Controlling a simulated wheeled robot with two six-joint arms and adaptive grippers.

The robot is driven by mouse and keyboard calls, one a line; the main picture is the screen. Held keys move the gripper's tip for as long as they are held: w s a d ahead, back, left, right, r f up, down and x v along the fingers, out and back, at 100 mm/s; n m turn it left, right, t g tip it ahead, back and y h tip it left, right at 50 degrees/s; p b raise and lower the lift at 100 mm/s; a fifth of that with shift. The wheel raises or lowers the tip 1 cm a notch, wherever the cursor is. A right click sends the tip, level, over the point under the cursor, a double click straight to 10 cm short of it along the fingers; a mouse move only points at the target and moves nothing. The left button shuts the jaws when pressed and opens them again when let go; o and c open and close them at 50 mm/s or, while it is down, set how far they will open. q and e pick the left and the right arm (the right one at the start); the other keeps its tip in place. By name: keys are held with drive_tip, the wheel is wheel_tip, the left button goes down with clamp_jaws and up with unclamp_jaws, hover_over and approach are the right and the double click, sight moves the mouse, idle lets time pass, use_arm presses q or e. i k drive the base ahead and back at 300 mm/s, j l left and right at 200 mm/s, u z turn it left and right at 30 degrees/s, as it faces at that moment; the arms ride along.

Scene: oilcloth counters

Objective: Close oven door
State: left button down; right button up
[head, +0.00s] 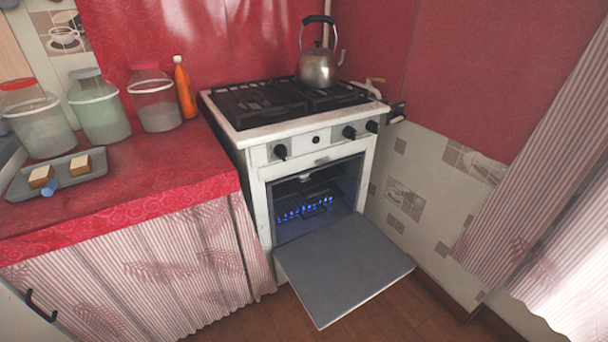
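The oven door (345,265) hangs wide open, folded down in front of the white stove (258,200). Its flat inner face points up, and its free edge is over the wooden floor. The oven cavity (318,200) is exposed, with a dark rack and a row of blue flames or lights inside. The outer face of the door and any handle on it are hidden. Neither of my grippers shows in the head view.
A kettle (318,68) stands on the stove's black grate (275,103). A red counter (150,180) with jars, an orange bottle (184,88) and a grey tray (22,186) is at the left. A tiled wall (425,185) is close on the right. Wooden floor (385,318) is open in front.

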sight(333, 269)
drive_tip(key=k+l+u, duration=0.25)
drive_tip(key=k+l, duration=0.25)
drive_tip(key=l, duration=0.25)
drive_tip(key=k+l+u, duration=0.25)
drive_tip(key=k+l, duration=0.3)
drive_tip(key=l, duration=0.15)
